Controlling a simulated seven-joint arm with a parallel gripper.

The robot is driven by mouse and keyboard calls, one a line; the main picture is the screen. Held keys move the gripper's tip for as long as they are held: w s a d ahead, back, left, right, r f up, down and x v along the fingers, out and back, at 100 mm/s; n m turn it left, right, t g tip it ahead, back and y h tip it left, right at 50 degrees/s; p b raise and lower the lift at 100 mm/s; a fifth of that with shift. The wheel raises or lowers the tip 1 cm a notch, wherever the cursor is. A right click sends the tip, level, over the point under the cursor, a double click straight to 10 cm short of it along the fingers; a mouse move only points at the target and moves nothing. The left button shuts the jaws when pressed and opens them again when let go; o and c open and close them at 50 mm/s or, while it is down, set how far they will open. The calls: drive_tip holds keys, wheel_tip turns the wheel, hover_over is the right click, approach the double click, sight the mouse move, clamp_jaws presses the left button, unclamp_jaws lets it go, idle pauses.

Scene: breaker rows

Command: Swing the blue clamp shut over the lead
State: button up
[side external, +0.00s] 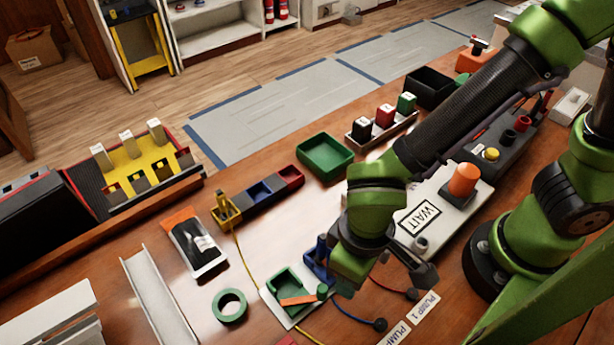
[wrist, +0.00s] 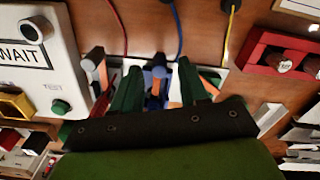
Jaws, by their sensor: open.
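The blue clamp (side external: 319,261) stands on the table just left of my gripper (side external: 350,268) in the side view, partly covered by it. A blue part of it stands up, so it appears raised. In the wrist view the blue clamp (wrist: 157,76) lies between the two dark green fingers of my gripper (wrist: 158,80). The fingers are apart, one on each side of it; I cannot tell whether they touch it. The blue lead (side external: 352,313) runs across the table from the clamp to a black end; it also shows in the wrist view (wrist: 178,32). Where it enters the clamp is hidden.
A green clamp block (side external: 287,284) with an orange lever sits close to the left. A white WAIT box (side external: 440,200) stands to the right. A green tape ring (side external: 229,306) and a pouch (side external: 193,245) lie further left. A red block (wrist: 265,58) shows in the wrist view.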

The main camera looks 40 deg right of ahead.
wheel_tip(320, 180, up, 16)
drive_tip(key=shift+r, duration=0.15)
idle(0.4)
